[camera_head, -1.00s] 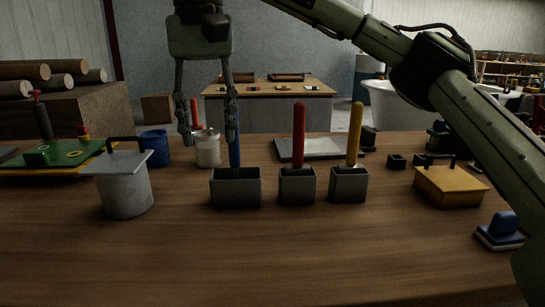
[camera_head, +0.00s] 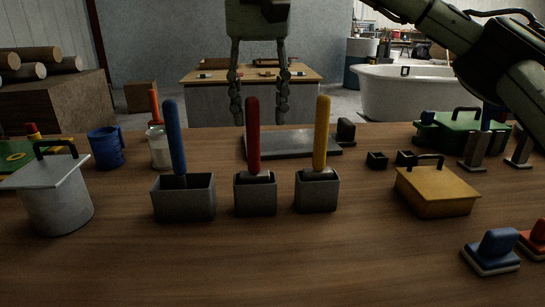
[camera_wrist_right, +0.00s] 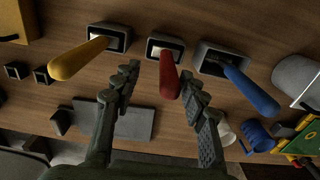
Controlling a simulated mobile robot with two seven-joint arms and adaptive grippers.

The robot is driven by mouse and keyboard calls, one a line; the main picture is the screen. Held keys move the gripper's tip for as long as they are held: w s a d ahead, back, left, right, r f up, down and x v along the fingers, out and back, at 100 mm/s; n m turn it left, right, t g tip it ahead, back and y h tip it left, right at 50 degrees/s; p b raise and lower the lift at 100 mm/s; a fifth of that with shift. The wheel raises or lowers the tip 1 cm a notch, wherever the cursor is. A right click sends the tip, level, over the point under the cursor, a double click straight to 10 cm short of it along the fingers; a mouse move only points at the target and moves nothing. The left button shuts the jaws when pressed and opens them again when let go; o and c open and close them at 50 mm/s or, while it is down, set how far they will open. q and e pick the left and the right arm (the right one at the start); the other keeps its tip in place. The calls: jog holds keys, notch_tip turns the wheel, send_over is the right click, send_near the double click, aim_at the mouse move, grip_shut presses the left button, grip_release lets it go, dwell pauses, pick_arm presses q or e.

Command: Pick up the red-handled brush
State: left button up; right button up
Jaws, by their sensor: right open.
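The red-handled brush (camera_head: 253,125) stands upright in the middle grey holder (camera_head: 255,195), handle up. My right gripper (camera_head: 259,108) is open and empty, fingers pointing down. In the head view its two fingers show either side of the upper red handle, apparently behind it. In the right wrist view the red handle (camera_wrist_right: 168,78) shows between the open fingers (camera_wrist_right: 161,85), nearer the right finger. I cannot tell whether it touches. The brush's lower end is hidden in the holder. My left gripper is not in view.
A blue-handled brush (camera_head: 174,138) and a yellow-handled brush (camera_head: 321,135) stand in holders close on either side. A grey plate (camera_head: 290,146) lies behind. A grey lidded pot (camera_head: 55,195) stands left, a yellow box (camera_head: 437,190) right.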

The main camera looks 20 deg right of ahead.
aim_at(254, 172)
jog(key=f, duration=0.3)
jog(key=shift+a+b, duration=0.3)
jog(key=shift+b, duration=0.1)
jog(key=f, duration=0.3)
jog(key=shift+w+a+f+b, duration=0.15)
jog(key=shift+a+f+b, duration=0.15)
jog(key=shift+f, duration=0.5)
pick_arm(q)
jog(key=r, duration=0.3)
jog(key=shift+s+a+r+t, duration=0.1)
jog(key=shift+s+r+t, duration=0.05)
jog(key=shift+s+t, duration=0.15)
pick_arm(e)
grip_shut()
